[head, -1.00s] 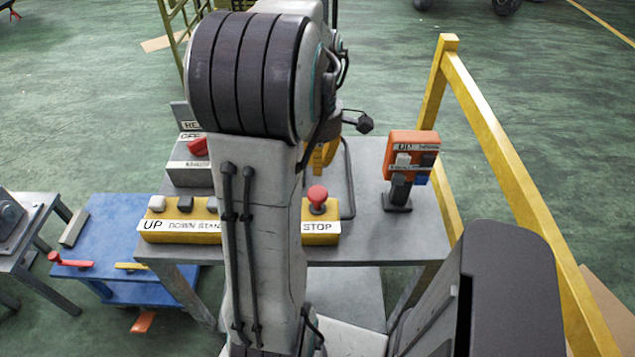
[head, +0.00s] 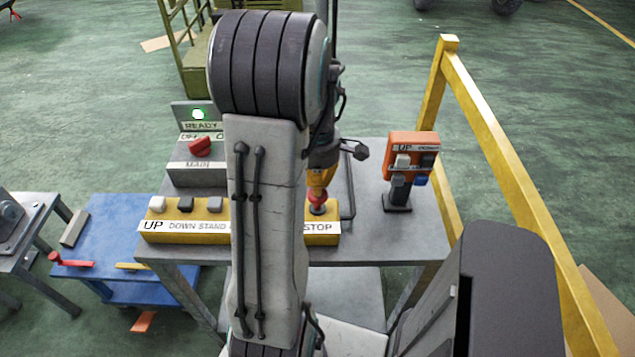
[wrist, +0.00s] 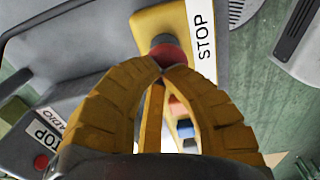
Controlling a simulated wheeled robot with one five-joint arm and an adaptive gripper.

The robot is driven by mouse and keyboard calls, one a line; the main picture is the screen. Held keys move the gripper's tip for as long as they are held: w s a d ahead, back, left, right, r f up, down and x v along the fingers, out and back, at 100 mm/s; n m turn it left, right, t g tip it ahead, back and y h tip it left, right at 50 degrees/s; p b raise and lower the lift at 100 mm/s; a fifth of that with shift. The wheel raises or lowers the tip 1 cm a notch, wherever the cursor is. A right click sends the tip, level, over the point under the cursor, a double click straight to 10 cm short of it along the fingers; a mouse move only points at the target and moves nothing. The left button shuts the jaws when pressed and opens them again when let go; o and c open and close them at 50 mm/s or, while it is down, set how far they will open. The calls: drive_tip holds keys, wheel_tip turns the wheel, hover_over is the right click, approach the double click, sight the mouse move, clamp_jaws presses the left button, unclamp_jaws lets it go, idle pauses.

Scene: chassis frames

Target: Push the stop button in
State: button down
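The red stop button (head: 317,198) sits at the right end of the yellow control box (head: 265,238), above the STOP label. In the wrist view the red button (wrist: 172,53) shows just beyond the fingertips, with the STOP label (wrist: 203,38) beside it. My gripper (head: 318,186) has yellow fingers and comes down over the button from above. In the wrist view my gripper (wrist: 166,66) is shut, its fingertips together and empty. The tips overlap the button in view and look in contact or very close. I cannot tell how far the button is pressed.
A grey box with a red knob (head: 200,146) and a lit green READY lamp (head: 198,114) stand behind. An orange pendant (head: 411,160) stands on the table at right. A yellow railing (head: 500,165) runs along the right. A blue cart (head: 105,235) is at left.

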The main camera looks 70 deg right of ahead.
drive_tip(key=shift+f, duration=0.1)
wheel_tip(320, 180, down, 2)
drive_tip(key=shift+f+b, duration=0.15)
drive_tip(key=shift+b, duration=1)
drive_tip(key=shift+a+f, duration=0.15)
drive_tip(key=shift+a, duration=0.05)
